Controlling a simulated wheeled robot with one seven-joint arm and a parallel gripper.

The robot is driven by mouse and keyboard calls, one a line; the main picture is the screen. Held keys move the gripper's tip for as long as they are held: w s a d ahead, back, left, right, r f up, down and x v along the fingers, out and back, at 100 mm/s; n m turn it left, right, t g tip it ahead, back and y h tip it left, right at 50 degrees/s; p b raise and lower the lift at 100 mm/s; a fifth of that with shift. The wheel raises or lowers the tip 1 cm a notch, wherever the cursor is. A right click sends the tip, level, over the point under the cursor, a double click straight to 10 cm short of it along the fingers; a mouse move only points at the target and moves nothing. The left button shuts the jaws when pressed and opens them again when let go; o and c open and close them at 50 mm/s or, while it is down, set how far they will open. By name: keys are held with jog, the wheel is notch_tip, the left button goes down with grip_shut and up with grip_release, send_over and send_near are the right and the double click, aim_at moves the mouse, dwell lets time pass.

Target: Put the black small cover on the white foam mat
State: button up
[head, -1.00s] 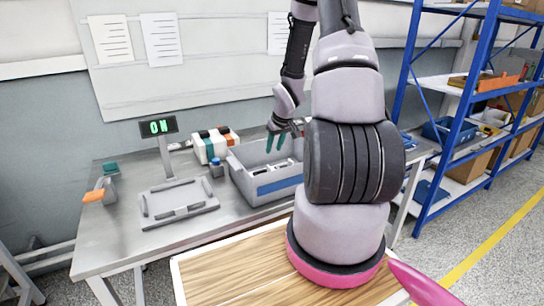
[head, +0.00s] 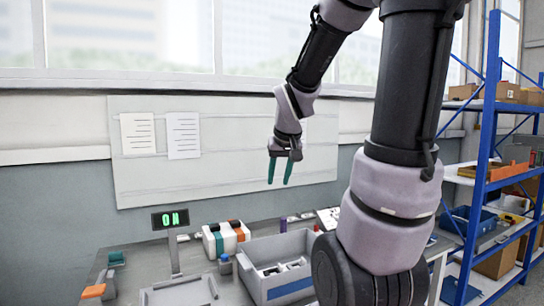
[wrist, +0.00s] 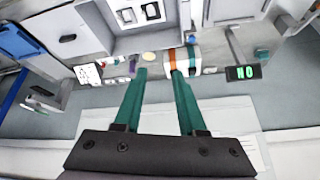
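My gripper (head: 280,184) hangs in the air in front of the wall board, above the back of the bench. Its two teal fingers are apart with nothing between them, as the wrist view (wrist: 157,75) also shows. I cannot make out the black small cover for certain. The grey bin (head: 258,250) below holds small white and dark parts, and it also shows at the top of the wrist view (wrist: 112,45). I cannot identify the white foam mat; a small white marked sheet (wrist: 88,76) lies beside the bin.
A lit ON display (head: 170,219) stands on a post. A block with white, black and orange parts (head: 226,238) sits beside the bin. A grey fixture (head: 180,294) is at the bench front. An orange-tipped item (head: 94,291) lies left. Blue shelving (head: 488,140) stands right.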

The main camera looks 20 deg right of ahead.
jog(key=s+a+r+y, duration=0.1)
jog(key=s+a+r, duration=0.2)
jog(key=s, duration=0.3)
jog(key=s+a+r+m+t+y, duration=0.1)
jog(key=s+a+r+y, duration=0.1)
jog(key=s+a+r, duration=0.2)
jog(key=shift+s+a+r, duration=0.25)
jog(key=shift+s+r, duration=0.3)
jog(key=shift+s, duration=0.6)
jog(key=shift+d, duration=0.15)
